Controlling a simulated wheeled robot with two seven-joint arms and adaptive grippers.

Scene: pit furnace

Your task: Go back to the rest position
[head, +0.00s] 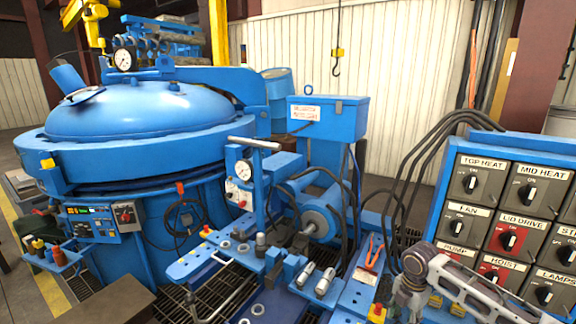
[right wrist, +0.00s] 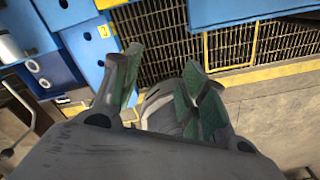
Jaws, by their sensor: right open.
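My right gripper (right wrist: 163,88) shows in the right wrist view with its two green-padded fingers spread apart. Nothing is seen held between them. It hangs over the floor by blue equipment and a dark grating. In the head view part of my right arm crosses the lower right corner, in front of the control panel (head: 509,215). The fingers cannot be made out there. My left gripper is not in view.
A large blue pit furnace (head: 140,110) with a domed lid stands at the left. A blue bench (head: 205,262) with small parts and red-handled pliers (head: 373,252) lies in the middle. Black cables (head: 415,150) arch beside the panel. Grating (right wrist: 160,40) and bare floor (right wrist: 275,115) lie below my gripper.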

